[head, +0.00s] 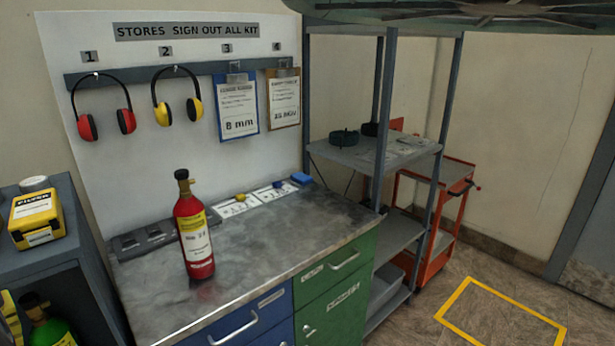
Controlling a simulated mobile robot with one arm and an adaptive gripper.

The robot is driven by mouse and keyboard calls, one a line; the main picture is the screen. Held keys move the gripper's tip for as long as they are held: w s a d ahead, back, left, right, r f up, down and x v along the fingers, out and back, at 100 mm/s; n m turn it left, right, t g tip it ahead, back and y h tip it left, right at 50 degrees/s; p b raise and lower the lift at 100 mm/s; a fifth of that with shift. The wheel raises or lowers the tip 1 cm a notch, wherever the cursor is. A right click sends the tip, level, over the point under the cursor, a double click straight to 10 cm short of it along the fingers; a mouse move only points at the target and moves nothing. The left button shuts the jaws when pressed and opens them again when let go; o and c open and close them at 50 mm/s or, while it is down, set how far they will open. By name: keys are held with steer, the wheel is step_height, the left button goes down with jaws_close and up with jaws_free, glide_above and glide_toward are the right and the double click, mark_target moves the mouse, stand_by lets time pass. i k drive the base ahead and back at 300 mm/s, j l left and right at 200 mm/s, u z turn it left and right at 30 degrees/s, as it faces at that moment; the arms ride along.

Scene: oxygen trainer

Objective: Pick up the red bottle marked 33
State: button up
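A red bottle (194,233) stands upright on the grey metal worktop (290,235), left of its middle. It has a black valve on top and a yellow and white label. The number on the label is too small to read for certain. The top of a green bottle (47,322) with a dark valve shows at the lower left, beside the worktop. My gripper is not in view.
Red earmuffs (105,120) and yellow ones (177,100) hang on the wall board, with two clipboards. A yellow box (37,217) sits on the left cabinet. Small yellow and blue items lie behind the bottle. Shelves and an orange trolley (437,230) stand right. Yellow-marked floor looks clear.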

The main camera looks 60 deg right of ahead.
mark_target(190, 217)
steer(key=i+l+z, duration=0.1)
steer(key=l+z, duration=0.3)
steer(key=i+l+z, duration=0.1)
steer(key=z, duration=0.25)
steer(key=i+l+z, duration=0.15)
steer(key=z, duration=0.25)
steer(key=i+l+z, duration=0.2)
steer(key=z, duration=0.2)
steer(key=l, duration=0.1)
